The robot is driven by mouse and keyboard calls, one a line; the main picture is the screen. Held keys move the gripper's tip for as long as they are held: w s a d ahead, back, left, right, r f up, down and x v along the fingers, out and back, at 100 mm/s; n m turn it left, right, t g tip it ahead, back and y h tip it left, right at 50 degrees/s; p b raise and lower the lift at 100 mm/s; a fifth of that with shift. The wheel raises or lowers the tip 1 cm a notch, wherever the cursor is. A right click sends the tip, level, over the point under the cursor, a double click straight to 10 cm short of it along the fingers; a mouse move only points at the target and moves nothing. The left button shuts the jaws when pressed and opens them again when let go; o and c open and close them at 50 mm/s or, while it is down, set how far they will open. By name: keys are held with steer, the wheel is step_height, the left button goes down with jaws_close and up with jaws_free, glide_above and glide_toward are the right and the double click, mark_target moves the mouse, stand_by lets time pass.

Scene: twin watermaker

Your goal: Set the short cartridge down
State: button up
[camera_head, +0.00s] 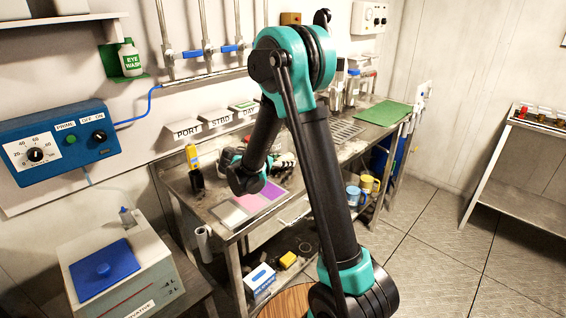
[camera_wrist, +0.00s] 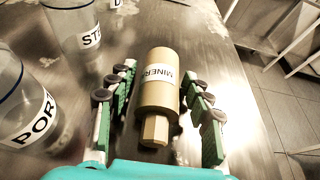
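The short cartridge (camera_wrist: 158,95) shows in the wrist view as a tan cylinder with a white label reading "MINER..." and a narrower hexagonal end towards my palm. It lies between the two fingers of my gripper (camera_wrist: 160,80). A strip of bench shows between it and the left finger, and the right finger is very close to it. The metal bench top (camera_wrist: 225,60) is behind it; whether it touches the bench is not clear.
Clear jars labelled PORT (camera_wrist: 12,105) and STBD (camera_wrist: 75,25) stand left of the fingers. The bench has a purple mat (camera_head: 262,196), a pale mat (camera_head: 229,214) and a green mat (camera_head: 385,112). Cups (camera_head: 353,196) sit near the bench's right side.

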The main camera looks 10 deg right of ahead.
jaws_close()
steer(key=shift+r, duration=0.1)
